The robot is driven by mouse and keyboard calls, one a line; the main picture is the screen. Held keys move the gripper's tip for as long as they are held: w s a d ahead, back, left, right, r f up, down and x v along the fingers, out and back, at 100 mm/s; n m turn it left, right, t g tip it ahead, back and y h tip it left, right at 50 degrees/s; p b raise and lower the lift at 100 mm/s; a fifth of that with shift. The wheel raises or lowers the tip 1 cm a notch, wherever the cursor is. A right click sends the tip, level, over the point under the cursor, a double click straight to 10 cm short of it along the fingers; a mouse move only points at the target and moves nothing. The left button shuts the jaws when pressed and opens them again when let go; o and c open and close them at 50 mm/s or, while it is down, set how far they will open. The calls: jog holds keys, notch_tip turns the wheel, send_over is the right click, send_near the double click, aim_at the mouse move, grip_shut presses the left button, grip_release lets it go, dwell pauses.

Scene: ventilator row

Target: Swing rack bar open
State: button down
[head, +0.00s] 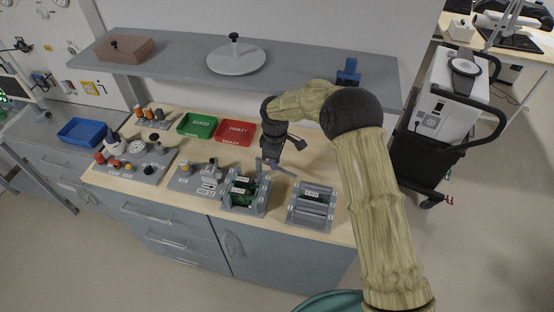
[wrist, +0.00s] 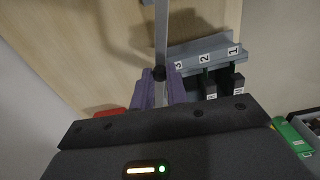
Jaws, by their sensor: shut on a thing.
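The rack (head: 260,206) is a grey frame with green cards, at the front of the wooden bench in the head view. In the wrist view its grey edge (wrist: 222,50) carries the labels 1, 2 and 3, with dark card ends below. The rack bar (wrist: 161,30) is a thin grey rod running up from my fingers, clear of the labelled slots. My gripper (head: 266,164) is at the back of the rack; its purple fingers (wrist: 159,88) are shut on the bar. The bar's hinge is not clear, and my gripper hides part of the rack.
A second grey rack (head: 312,208) with bars across it stands to the right, near the bench's front edge. Green (head: 197,125) and red (head: 235,132) trays lie behind. A grey shelf (head: 300,83) overhangs the bench. Some bench top right of my gripper is bare.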

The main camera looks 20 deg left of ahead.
jog(key=c, duration=1.4)
grip_release()
jog(key=shift+o, duration=0.2)
jog(key=shift+r, duration=0.1)
notch_tip(320, 180, up, 7)
jog(key=shift+w+r+b, duration=0.1)
jog(key=shift+r+b, duration=0.1)
jog(key=shift+b, duration=1.05)
